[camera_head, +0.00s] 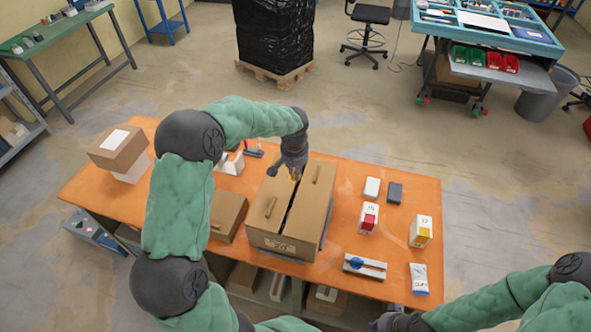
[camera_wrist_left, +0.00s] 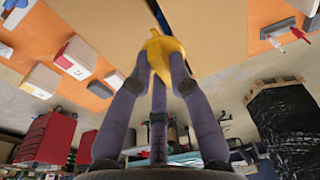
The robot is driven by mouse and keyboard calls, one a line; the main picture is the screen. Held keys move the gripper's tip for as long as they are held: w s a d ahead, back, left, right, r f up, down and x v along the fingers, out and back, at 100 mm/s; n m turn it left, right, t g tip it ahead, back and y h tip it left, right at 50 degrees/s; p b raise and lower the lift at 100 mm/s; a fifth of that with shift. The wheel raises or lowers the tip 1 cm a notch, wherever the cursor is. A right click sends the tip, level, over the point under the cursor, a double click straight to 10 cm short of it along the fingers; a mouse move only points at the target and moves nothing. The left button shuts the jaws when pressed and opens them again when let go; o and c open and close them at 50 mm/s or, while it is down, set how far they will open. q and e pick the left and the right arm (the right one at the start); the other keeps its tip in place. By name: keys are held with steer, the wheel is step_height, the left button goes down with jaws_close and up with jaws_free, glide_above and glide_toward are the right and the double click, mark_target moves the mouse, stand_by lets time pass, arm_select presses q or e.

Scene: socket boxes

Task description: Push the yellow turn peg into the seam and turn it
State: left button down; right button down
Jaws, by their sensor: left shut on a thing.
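The brown cardboard box (camera_head: 268,241) stands at the middle of the orange table, with a handle on each of its two top flaps. A dark seam (camera_head: 291,207) runs between the flaps; it also shows in the left wrist view (camera_wrist_left: 159,16). My left gripper (camera_head: 294,173) is over the far part of the seam. Its three fingers are shut on the yellow turn peg (camera_wrist_left: 163,48), whose tip points at the seam. I cannot tell whether the tip is inside it. My right gripper (camera_head: 394,322) is at the bottom edge, partly cut off, its fingers unclear.
A smaller brown box (camera_head: 227,214) stands left of the big one. Right of it are white boxes with red (camera_head: 369,218) and yellow (camera_head: 421,231) marks, a dark block (camera_head: 395,192) and a tray with a blue knob (camera_head: 365,266). A stacked box (camera_head: 118,148) is at far left.

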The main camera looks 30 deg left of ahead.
arm_select(q)
step_height(320, 180, down, 9)
steer(key=n+g+y+b, duration=0.1)
steer(key=n+b, duration=1.2)
steer(key=n, duration=0.5)
steer(key=shift+w+a+g+b, duration=0.2)
steer(key=shift+w+g+b, duration=0.05)
steer(key=shift+g+b, duration=0.15)
stand_by(2.3)
steer(key=shift+r, duration=0.1)
steer(key=c, duration=1.1)
jaws_free()
steer(key=shift+r, duration=0.1)
